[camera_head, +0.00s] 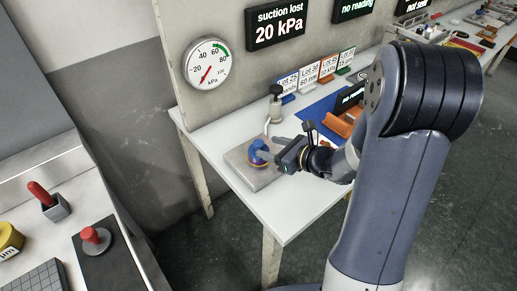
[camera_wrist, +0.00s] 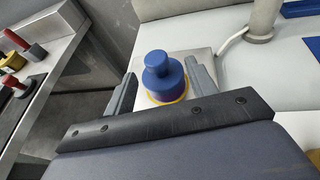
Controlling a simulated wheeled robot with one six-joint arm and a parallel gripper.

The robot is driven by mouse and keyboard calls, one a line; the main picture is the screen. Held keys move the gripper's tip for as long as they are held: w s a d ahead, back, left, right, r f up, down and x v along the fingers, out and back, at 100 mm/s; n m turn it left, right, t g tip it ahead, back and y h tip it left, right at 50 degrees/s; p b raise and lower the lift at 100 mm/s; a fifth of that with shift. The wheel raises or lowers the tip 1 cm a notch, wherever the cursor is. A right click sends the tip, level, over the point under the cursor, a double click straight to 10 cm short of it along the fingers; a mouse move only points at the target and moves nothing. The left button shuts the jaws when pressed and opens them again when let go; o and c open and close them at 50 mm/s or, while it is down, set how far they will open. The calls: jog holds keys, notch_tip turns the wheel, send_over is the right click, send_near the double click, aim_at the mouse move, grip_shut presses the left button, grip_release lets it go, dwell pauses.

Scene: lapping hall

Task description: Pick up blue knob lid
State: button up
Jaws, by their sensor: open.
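The blue knob lid (camera_wrist: 160,72) has a rounded blue knob on a wider blue body. In the wrist view it stands between the two fingers of my gripper (camera_wrist: 160,88), with a gap visible on each side. In the head view the lid (camera_head: 257,148) sits on a grey square plate (camera_head: 240,166) near the left part of the white table. A yellow ring shows around its base. My gripper (camera_head: 268,156) is open at the lid, and its near finger hides part of it there.
A wall gauge (camera_head: 207,64) hangs behind. A separate bench (camera_head: 75,205) with red-handled items is at left. The front table corner is clear.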

aim_at(263, 146)
jog(key=x, duration=0.5)
jog(key=shift+a, duration=0.2)
grip_shut()
dwell(0.4)
